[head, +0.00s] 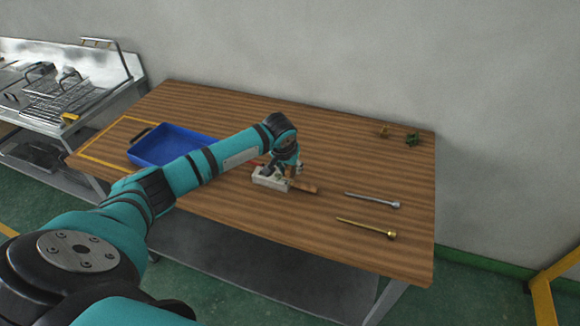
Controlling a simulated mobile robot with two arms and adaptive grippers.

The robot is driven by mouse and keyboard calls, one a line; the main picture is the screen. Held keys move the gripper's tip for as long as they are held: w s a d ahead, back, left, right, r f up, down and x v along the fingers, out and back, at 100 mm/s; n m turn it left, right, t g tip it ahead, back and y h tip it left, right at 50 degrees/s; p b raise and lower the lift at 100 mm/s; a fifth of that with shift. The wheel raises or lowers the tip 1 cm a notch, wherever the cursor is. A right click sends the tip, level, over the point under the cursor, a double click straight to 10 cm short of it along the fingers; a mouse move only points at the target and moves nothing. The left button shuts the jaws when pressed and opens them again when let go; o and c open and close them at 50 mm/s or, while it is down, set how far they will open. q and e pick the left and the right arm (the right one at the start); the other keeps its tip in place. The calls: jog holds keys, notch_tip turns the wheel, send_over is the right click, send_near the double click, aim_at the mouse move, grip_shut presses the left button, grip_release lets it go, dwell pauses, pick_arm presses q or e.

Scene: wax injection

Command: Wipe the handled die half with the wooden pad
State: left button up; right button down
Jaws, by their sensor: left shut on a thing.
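The pale grey die half (268,182) lies on the striped wooden table, right of the blue tray. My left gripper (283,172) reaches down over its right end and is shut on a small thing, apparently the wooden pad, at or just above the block. The fingers and the held thing are small and partly hidden by my wrist. A brown wooden piece (304,187) sticks out to the right of the block; I cannot tell whether it is the pad or the die's handle. Contact between pad and die is not clear. My right gripper is not in view.
A blue tray (150,155) stands on the table's left part. A silver rod (372,200) and a brass rod (365,227) lie to the right. Small green (412,140) and brown (383,131) pieces lie at the back right. The table's back middle is clear.

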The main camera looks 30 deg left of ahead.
pick_arm(q)
jog(key=shift+f, duration=0.25)
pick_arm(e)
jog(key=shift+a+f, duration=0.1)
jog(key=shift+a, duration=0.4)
pick_arm(q)
jog(key=shift+f+b, duration=0.3)
jog(key=shift+f, duration=0.45)
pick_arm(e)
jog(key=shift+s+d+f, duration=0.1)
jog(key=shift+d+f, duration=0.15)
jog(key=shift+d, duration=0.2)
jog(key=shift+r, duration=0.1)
